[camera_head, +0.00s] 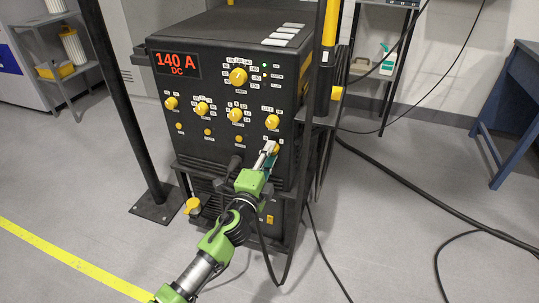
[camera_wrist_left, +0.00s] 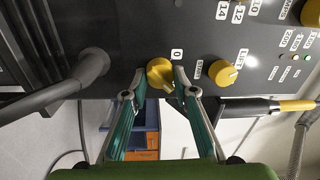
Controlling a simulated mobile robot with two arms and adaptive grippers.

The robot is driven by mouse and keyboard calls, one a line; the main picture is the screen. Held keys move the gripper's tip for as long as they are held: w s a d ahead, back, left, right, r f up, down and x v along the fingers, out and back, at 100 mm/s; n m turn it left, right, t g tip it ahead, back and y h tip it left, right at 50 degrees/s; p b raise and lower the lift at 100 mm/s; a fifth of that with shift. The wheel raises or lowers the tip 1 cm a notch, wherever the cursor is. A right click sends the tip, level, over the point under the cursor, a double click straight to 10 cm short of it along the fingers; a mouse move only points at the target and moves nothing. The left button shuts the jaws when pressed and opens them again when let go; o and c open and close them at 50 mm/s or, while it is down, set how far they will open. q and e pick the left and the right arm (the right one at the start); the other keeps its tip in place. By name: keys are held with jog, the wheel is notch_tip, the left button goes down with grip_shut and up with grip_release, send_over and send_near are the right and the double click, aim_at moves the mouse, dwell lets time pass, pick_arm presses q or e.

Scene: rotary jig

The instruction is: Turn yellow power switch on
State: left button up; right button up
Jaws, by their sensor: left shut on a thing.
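The yellow power switch (camera_head: 276,149) is a small round knob low on the right of the black machine's front panel (camera_head: 215,150). In the left wrist view the yellow switch (camera_wrist_left: 160,73) sits between my fingertips, with a "0" label beside it. My left gripper (camera_head: 269,150) reaches the panel from below, and its jaws are shut on the switch. The same gripper (camera_wrist_left: 160,78) shows a finger on each side of the knob. The switch's pointer is hard to make out. My right gripper is in neither view.
A yellow knob (camera_wrist_left: 222,72) marked LIFT is close beside the switch. A thick black cable plug (camera_wrist_left: 92,65) comes out of the panel on the other side. The red display (camera_head: 176,64) reads 140 A DC. A black post (camera_head: 122,100) stands left of the machine.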

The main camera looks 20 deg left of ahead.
pick_arm(q)
jog(key=o, duration=1.1)
jog(key=shift+d, duration=0.1)
jog(key=s, duration=1.2)
jog(key=shift+a+f, duration=0.25)
jog(key=shift+f, duration=0.1)
